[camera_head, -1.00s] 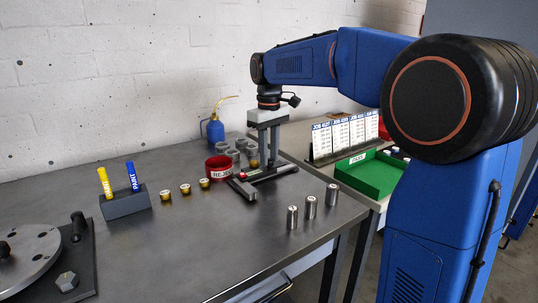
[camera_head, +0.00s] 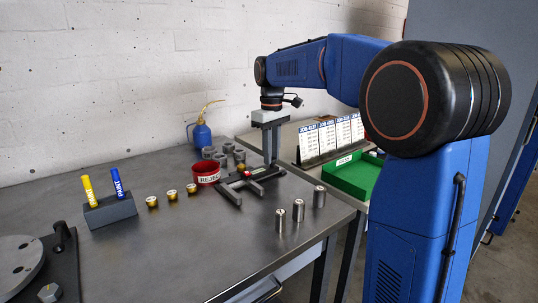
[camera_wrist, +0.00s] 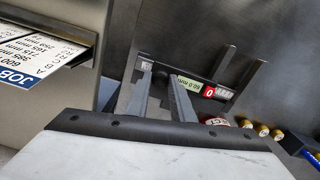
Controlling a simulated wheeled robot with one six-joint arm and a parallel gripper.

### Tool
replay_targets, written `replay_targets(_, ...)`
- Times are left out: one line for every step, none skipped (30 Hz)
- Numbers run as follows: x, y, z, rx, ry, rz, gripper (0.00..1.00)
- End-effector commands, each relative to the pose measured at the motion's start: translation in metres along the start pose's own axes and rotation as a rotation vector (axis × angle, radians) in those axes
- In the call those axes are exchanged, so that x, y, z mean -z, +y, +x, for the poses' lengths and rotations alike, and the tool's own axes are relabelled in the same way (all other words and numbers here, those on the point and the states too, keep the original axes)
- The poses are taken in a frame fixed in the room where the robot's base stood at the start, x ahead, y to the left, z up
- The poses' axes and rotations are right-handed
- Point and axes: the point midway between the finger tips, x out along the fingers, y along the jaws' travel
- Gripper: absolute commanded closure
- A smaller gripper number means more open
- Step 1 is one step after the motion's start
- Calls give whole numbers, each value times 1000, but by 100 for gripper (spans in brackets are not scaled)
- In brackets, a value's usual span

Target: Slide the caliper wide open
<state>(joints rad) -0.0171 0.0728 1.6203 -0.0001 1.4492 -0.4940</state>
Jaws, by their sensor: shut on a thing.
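The dark caliper (camera_head: 232,194) lies on the workbench, below and left of my gripper (camera_head: 271,163) in the head view. Its two jaws stick out toward the front with a clear gap between them. In the wrist view the caliper (camera_wrist: 222,64) shows both jaws apart, a red button marked 0 and a pale display (camera_wrist: 188,85) that seems to read 60.0 mm. My gripper (camera_wrist: 163,76) points down and is shut on the caliper's sliding part, near the display. The exact contact at the fingertips is partly hidden.
A red reject bin (camera_head: 208,172) and several grey cylinders stand behind the caliper. Three steel cylinders (camera_head: 298,210) stand at the bench's right edge. Three brass-coloured pieces (camera_head: 172,195) stand left. A green tray (camera_head: 353,177) and job cards are beyond the right edge.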

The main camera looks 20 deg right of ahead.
Motion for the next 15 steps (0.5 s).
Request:
replay_targets(0, 0, 0, -1, 2, 0, 100)
replay_targets(0, 0, 0, -1, 2, 0, 76)
replay_targets(0, 0, -1, -1, 2, 0, 67)
replay_targets(0, 0, -1, -1, 2, 0, 60)
replay_targets(0, 0, 0, -1, 2, 0, 60)
replay_targets(0, 0, 0, -1, 2, 0, 60)
replay_targets(0, 0, 0, -1, 1, 0, 60)
replay_targets(0, 0, 0, -1, 1, 0, 60)
replay_targets(0, 0, 0, -1, 1, 0, 60)
replay_targets(0, 0, 0, -1, 1, 0, 60)
replay_targets(0, 0, 0, -1, 1, 0, 60)
replay_targets(0, 0, 0, -1, 1, 0, 60)
replay_targets(0, 0, -1, -1, 1, 0, 60)
replay_targets(0, 0, -2, -1, 1, 0, 60)
replay_targets(0, 0, -4, -1, 1, 0, 60)
